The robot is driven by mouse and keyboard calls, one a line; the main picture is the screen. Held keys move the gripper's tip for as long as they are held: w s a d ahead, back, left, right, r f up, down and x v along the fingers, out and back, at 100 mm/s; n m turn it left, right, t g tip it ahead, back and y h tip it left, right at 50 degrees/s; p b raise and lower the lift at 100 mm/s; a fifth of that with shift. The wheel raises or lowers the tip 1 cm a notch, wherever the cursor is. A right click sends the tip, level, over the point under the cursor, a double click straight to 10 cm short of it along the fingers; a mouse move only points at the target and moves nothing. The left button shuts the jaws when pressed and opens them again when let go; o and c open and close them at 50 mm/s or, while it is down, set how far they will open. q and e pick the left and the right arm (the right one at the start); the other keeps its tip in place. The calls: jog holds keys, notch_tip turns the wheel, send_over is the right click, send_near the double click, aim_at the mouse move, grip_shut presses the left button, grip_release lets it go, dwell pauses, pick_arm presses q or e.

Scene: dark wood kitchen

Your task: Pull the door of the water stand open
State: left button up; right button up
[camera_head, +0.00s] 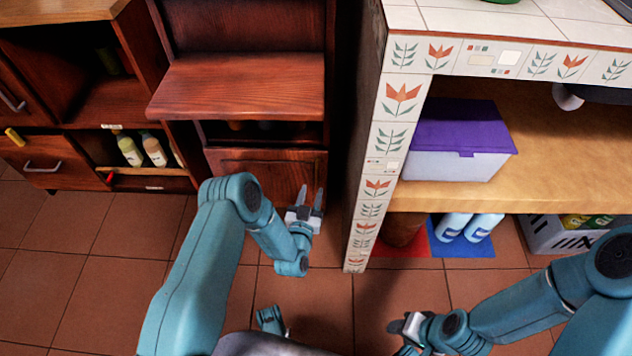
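The water stand (240,85) is a dark red-brown wooden cabinet at the upper middle, with a shelf above a narrow open slot. Its door (262,168) is the panelled front below the slot and looks closed. My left arm hides the door's lower left part, and I see no handle. My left gripper (309,197) is in front of the door's right side, its two fingers apart with a gap between them and nothing in it. I cannot tell whether it touches the door. My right gripper (400,326) is low in the middle, away from the stand; its finger opening is unclear.
A tiled counter (375,190) stands close to the stand's right, with a dark gap between. Its wooden shelf (540,185) holds a purple-lidded box (455,165). Bottles and a grey crate (550,235) are below. Open cabinets with bottles (130,150) are left. The tiled floor (85,285) is clear at left.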

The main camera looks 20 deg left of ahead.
aim_at(317, 175)
pick_arm(q)
jog(key=w, duration=0.1)
jog(key=w+b, duration=0.1)
jog(key=w, duration=0.3)
jog(key=shift+a+f, duration=0.15)
jog(key=shift+a, duration=0.1)
jog(key=shift+w+b, duration=0.4)
jog(key=shift+w, duration=0.3)
pick_arm(e)
jog(key=shift+w+d+f+t, duration=0.1)
jog(key=shift+w+f+t, duration=0.05)
jog(key=shift+w+f, duration=0.4)
jog(key=shift+w+d+f+t, duration=0.15)
jog(key=shift+w+f, duration=0.2)
jog(key=shift+f, duration=0.35)
pick_arm(q)
grip_shut()
